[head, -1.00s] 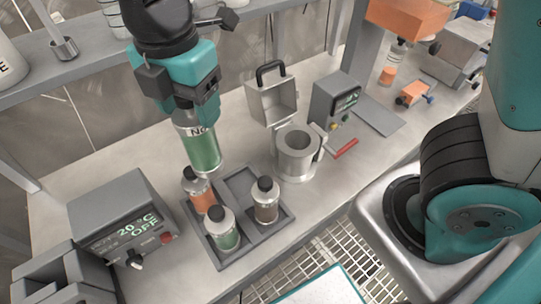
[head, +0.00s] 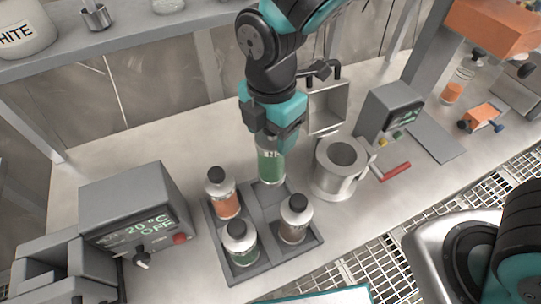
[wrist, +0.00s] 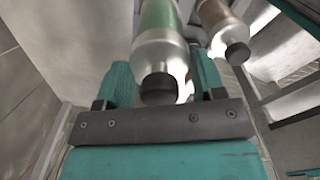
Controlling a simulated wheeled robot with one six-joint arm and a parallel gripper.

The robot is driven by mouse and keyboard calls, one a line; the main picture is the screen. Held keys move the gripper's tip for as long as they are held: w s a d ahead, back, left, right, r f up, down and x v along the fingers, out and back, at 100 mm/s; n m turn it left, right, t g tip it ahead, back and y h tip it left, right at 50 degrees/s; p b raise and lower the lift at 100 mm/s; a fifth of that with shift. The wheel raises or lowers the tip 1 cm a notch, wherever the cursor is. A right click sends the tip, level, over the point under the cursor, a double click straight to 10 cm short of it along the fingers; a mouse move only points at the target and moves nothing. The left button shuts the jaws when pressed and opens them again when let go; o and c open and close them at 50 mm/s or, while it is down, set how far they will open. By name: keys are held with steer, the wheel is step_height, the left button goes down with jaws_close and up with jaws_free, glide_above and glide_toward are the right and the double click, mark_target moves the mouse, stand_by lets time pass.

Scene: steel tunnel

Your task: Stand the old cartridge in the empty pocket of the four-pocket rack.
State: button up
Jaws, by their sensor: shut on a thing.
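The old cartridge (head: 271,163) is a clear bottle with green contents, held roughly upright in my gripper (head: 268,143). In the wrist view the cartridge (wrist: 158,30) lies between the two teal fingers of my gripper (wrist: 160,82), its dark cap toward the camera. The four-pocket rack (head: 285,257) is a grey tray on the bench. It holds an orange bottle (head: 224,203), a green bottle (head: 241,248) and a brown bottle (head: 294,226). The cartridge's lower end is at the rack's back-right pocket; I cannot tell whether it touches the pocket floor.
A grey heater box (head: 135,205) reading 20 °C OFF stands left of the rack. A steel cylinder (head: 335,183) with a raised lid (head: 328,107) stands close on the right. Beyond it are a grey display box (head: 393,108) and a red handle (head: 396,172).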

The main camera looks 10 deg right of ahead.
mark_target(271, 159)
step_height(271, 159, down, 8)
steer(key=shift+r, duration=0.15)
stand_by(0.4)
steer(key=o, duration=1.5)
steer(key=shift+c, duration=0.2)
step_height(271, 159, up, 12)
steer(key=shift+r+b, duration=0.1)
steer(key=shift+b, duration=0.3)
steer(key=s+d+r+m+y, duration=0.2)
steer(key=s+d+m, duration=0.3)
steer(key=m, duration=0.4)
steer(key=s+d+r+m+y, duration=0.2)
steer(key=s+d+r+m, duration=0.2)
steer(key=m, duration=0.5)
steer(key=shift+s+d+r+m, duration=0.4)
steer(key=shift+s+r, duration=0.15)
steer(key=shift+s, duration=0.1)
